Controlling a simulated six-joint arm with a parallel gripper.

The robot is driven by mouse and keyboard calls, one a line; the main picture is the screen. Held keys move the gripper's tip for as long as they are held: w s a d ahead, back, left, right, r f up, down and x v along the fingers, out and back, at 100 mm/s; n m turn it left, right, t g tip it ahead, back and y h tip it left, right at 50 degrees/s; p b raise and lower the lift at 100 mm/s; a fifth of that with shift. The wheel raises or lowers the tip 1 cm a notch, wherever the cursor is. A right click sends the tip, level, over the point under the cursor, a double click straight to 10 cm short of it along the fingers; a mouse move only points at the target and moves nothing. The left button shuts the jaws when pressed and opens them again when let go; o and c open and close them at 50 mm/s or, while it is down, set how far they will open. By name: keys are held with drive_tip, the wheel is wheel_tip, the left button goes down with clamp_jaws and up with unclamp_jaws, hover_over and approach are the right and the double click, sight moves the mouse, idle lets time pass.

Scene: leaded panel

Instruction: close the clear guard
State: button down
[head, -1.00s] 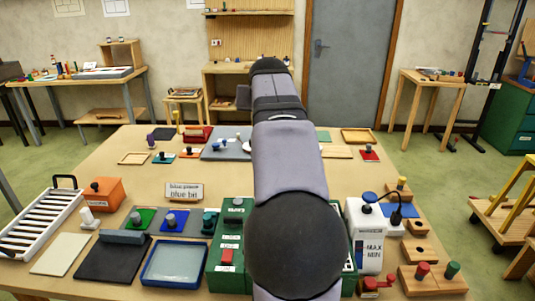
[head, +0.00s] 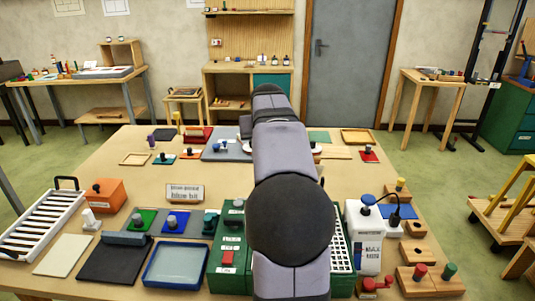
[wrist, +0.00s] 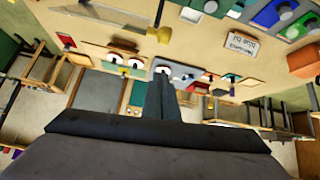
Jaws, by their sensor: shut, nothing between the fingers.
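The green machine (head: 228,255) with a red switch stands at the front middle of the table in the head view. A white grid top (head: 342,245) shows at its right side. My arm covers the middle of the machine, and I cannot make out the clear guard in either view. My gripper (wrist: 160,80) shows in the wrist view with its dark fingers together and nothing between them. It is over the table, with the grey board (wrist: 182,74) beyond the fingertips. In the head view my arm hides the fingertips.
A white tank (head: 366,240) with a blue cap and dark hose stands right of the machine. A blue-rimmed tray (head: 176,285), a dark mat (head: 108,262) and an orange box (head: 105,194) lie to the left. Wooden blocks (head: 431,281) with knobs are at front right. The table's middle left is fairly clear.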

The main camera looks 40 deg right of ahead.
drive_tip(key=shift+s+a+f+p, duration=0.15)
drive_tip(key=shift+f+p, duration=0.2)
drive_tip(key=shift+f, duration=0.4)
drive_tip(key=shift+s+f+p, duration=0.2)
drive_tip(key=shift+f+p, duration=0.15)
drive_tip(key=shift+f, duration=0.35)
drive_tip(key=shift+s+a+f+p, duration=0.15)
drive_tip(key=shift+f+p, duration=0.2)
drive_tip(key=shift+f, duration=0.4)
drive_tip(key=shift+d, duration=0.1)
drive_tip(key=shift+f+b, duration=0.15)
drive_tip(key=shift+b, duration=0.15)
